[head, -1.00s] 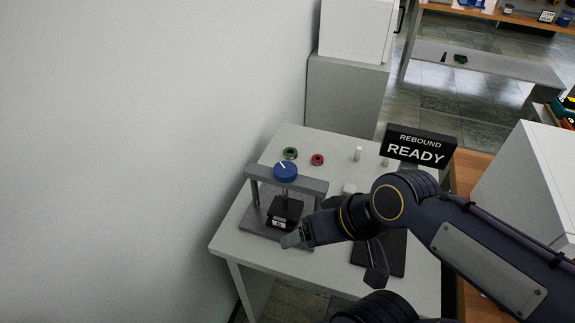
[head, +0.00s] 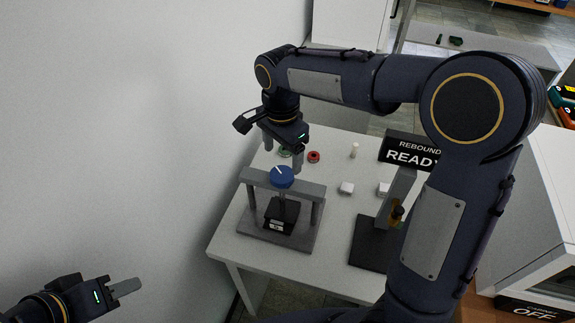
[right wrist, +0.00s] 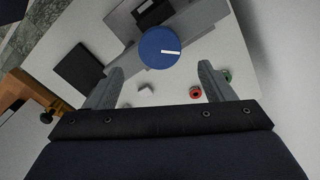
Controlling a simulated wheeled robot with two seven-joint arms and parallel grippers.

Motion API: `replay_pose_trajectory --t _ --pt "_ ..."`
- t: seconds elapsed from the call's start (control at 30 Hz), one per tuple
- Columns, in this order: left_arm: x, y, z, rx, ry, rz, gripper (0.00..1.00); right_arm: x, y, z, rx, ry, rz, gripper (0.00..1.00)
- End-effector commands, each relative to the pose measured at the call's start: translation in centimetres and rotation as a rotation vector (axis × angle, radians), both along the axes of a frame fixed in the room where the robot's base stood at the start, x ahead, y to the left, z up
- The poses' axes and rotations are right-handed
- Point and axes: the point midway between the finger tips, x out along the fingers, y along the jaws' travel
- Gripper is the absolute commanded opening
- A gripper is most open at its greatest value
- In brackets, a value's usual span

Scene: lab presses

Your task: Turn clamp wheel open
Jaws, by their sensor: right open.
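The clamp wheel (head: 282,177) is a blue disc with a white line, on top of the grey press frame (head: 310,190). It also shows in the right wrist view (right wrist: 160,47), ahead of and between my fingertips. My right gripper (head: 283,153) is open and points down above and just behind the wheel, apart from it. Its two spread fingers (right wrist: 160,70) show empty. A black block (head: 281,214) with a small label sits under the wheel inside the frame. My left gripper (head: 125,287) is at the lower left, away from the table; its finger gap is not clear.
The press stands on a light table (head: 255,265) beside the wall. Green (head: 284,152) and red (head: 314,156) rings and white blocks (head: 346,188) lie behind and right. A dark-based device (head: 372,245) and a "REBOUND READY" sign (head: 411,152) stand at the right.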

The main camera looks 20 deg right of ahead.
Motion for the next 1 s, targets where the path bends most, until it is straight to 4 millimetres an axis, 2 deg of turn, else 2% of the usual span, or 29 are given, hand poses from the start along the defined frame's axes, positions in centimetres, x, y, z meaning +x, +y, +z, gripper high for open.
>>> replay_pose_trajectory --t 0.2,0.33,0.5,0.7,0.77,1.0 --pt "0.0 0.0 0.8 0.0 0.0 0.0 0.36 -0.1 -0.1 -3.6 0.0 0.005 0.001 0.75" --pt "0.0 0.0 1.0 0.0 0.0 0.0 0.36 -0.1 0.0 -5.1 0.0 0.004 0.002 0.75" --pt "0.0 0.0 1.1 0.0 0.0 0.0 0.36 -0.1 0.0 -6.0 0.001 0.002 0.002 0.75" --pt "0.0 0.0 1.1 0.0 0.0 0.0 0.36 -0.1 0.0 -6.1 0.002 0.001 0.002 0.75" --pt "0.0 0.0 1.1 0.0 0.0 0.0 0.36 -0.1 0.0 -6.1 0.002 0.001 0.002 0.7" --pt "0.0 0.0 1.1 0.0 0.0 0.0 0.36 -0.1 0.0 -6.0 0.002 0.001 0.002 0.39"
